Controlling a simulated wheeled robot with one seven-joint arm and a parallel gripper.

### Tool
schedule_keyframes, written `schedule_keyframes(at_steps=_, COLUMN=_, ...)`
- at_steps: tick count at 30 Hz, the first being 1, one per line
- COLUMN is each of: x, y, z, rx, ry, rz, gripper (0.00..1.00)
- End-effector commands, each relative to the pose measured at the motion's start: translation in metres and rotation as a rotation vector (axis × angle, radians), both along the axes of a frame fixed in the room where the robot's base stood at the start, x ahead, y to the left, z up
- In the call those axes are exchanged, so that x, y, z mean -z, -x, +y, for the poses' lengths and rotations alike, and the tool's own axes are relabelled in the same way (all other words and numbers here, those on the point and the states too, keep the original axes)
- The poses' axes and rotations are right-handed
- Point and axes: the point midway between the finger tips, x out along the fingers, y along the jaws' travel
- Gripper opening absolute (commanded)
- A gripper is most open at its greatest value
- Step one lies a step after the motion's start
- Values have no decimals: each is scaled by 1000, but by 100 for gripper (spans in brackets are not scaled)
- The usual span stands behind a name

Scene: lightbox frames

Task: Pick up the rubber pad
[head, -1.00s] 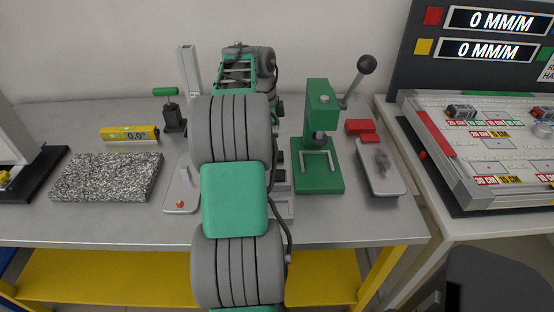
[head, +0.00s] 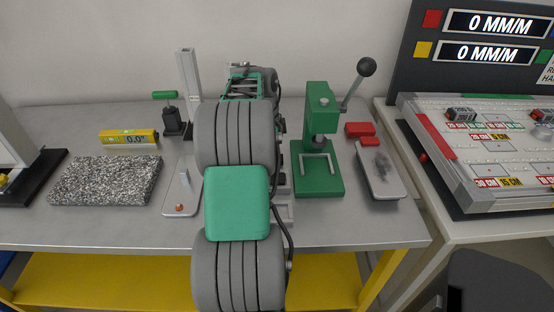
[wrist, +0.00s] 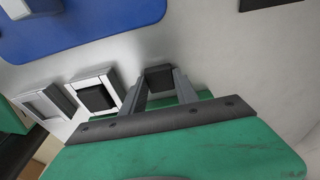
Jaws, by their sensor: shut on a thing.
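In the wrist view a black rubber pad (wrist: 159,76) sits between the two grey fingers of my gripper (wrist: 160,82), which is shut on it. I cannot tell whether the pad is clear of the surface beneath. A second black block (wrist: 97,97) sits in a white square frame just left of the fingers. In the head view my own arm hides the gripper and the held pad.
A grey frame (wrist: 46,104) lies farther left, and a blue plate (wrist: 85,25) is beyond. In the head view a green press (head: 319,150) stands right of my arm, with a grey tray (head: 380,185) beside it. A speckled slab (head: 105,180) lies left.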

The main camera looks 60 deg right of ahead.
Motion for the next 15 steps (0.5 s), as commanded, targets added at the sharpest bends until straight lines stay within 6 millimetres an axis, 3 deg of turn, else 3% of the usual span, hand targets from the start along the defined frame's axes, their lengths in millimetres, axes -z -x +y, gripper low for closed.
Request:
schedule_keyframes(at_steps=8, x=0, y=0, z=0, rx=0, ry=0, rz=0, gripper=0)
schedule_keyframes(at_steps=15, x=0, y=0, z=0, rx=0, ry=0, rz=0, gripper=0)
